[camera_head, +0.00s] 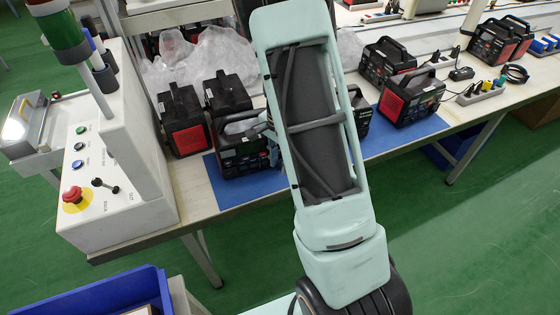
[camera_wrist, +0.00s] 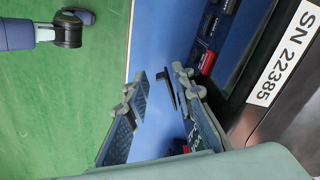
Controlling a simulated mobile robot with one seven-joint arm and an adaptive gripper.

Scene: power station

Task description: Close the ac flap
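The power station (camera_head: 240,157) stands on a blue mat (camera_head: 205,172) on the bench, partly hidden behind my arm in the head view. In the wrist view its dark body (camera_wrist: 240,118) fills the right side, with a white "SN 22385" label. A thin dark flap (camera_wrist: 166,88) sticks out from its front face over the blue mat. My gripper (camera_wrist: 158,80) is open, one finger on each side of the flap, the right finger close to the station's front. I cannot tell whether a finger touches the flap. In the head view my gripper is mostly hidden by my arm.
Other power stations stand close by on the left (camera_head: 182,122) and right (camera_head: 411,97). A control box (camera_head: 115,165) with a red button is at the bench's left end. A blue bin (camera_head: 115,292) sits at the lower left. Green floor is open in front.

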